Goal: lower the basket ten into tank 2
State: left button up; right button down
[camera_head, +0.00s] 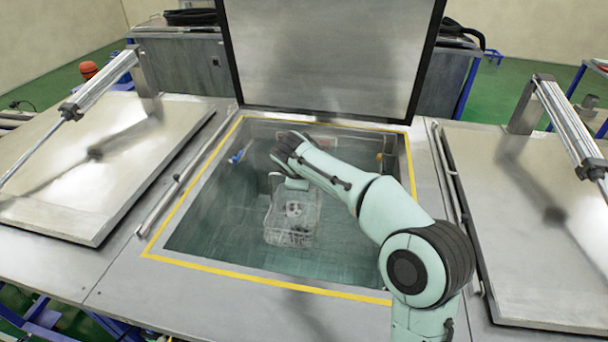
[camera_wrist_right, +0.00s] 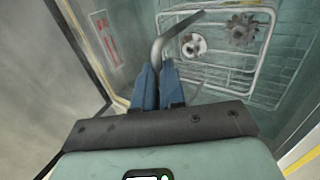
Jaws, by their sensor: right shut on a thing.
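The wire basket (camera_head: 291,222) hangs inside the open middle tank (camera_head: 203,240), which has a yellow-edged rim. In the right wrist view, the basket (camera_wrist_right: 233,75) holds a pale ring-shaped part (camera_wrist_right: 194,46) and a dark toothed part (camera_wrist_right: 242,30). My right arm reaches over the rim into the tank from the right. My right gripper (camera_wrist_right: 158,80) has its blue fingers shut on the basket's bent metal handle. In the head view, the wrist hides the fingertips. I cannot tell whether the basket touches the tank floor. My left gripper is not in view.
The middle tank's lid (camera_head: 335,55) stands raised behind the opening. Lids at the left (camera_head: 95,165) and right (camera_head: 530,220) lie shut, with pneumatic cylinders above them. Free room shows in the tank left of the basket.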

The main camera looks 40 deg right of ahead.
jog(key=shift+f+b, duration=3.25)
jog(key=shift+f, duration=1.8)
jog(key=shift+f+b, duration=0.45)
jog(key=shift+f, duration=0.2)
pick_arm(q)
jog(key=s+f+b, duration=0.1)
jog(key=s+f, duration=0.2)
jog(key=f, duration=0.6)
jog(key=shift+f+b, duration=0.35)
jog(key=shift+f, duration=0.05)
pick_arm(e)
jog(key=shift+f, duration=1.1)
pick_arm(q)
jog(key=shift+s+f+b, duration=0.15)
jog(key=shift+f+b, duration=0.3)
pick_arm(e)
jog(key=shift+f, duration=0.6)
